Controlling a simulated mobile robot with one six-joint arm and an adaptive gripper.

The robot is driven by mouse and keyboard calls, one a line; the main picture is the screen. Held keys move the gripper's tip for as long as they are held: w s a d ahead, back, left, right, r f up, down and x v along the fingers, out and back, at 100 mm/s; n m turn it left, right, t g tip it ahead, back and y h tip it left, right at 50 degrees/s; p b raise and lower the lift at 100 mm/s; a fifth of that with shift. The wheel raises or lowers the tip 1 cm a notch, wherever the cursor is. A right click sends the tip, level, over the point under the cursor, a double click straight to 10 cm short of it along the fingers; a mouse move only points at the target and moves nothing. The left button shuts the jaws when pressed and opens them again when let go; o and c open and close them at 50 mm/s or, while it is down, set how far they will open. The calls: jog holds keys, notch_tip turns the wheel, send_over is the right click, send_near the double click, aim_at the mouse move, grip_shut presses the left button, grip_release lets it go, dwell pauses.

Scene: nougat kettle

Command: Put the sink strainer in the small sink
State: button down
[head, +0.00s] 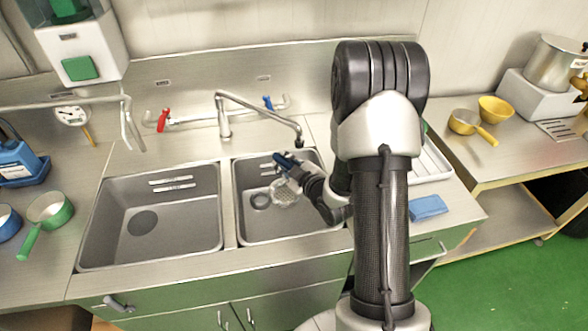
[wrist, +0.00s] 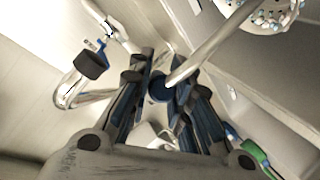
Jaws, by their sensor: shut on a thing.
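The sink strainer (head: 285,193) is a pale, perforated round piece. In the head view it shows over the right, smaller sink (head: 243,215), beside the dark drain. In the wrist view, part of it (wrist: 268,14) is at the upper right, cut off by the frame, with a grey rod handle running down to a dark blue end. My gripper (head: 281,160) is shut on this handle; the fingers (wrist: 160,95) are on both sides of the blue end. I cannot tell how high the strainer is above the sink floor.
The faucet spout (head: 258,107), with a dark nozzle, is close to my gripper. A red tap (head: 163,120) and a blue tap (head: 268,103) are behind. The larger left sink (head: 190,225) looks empty. A blue sponge (head: 428,207) lies right of my arm.

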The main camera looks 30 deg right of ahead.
jog(key=shift+w+d+f+m+h+b, duration=0.35)
jog(key=shift+f+b, duration=0.35)
jog(key=shift+f, duration=0.75)
jog(key=shift+w+d+f+m+h+b, duration=0.15)
jog(key=shift+d+f+m+h+b, duration=0.4)
jog(key=shift+f, duration=0.95)
jog(key=shift+w+d+f+m+h+b, duration=0.1)
jog(key=shift+w+d+f+h+b, duration=0.25)
jog(key=shift+f+b, duration=0.8)
jog(key=shift+s+f+b, duration=0.1)
jog(key=shift+f+b, duration=0.25)
jog(key=shift+f, duration=0.55)
jog(key=c, duration=1.4)
grip_release()
jog(key=shift+s, duration=0.1)
jog(key=d+v, duration=0.1)
jog(key=v, duration=0.7)
jog(key=shift+a, duration=0.35)
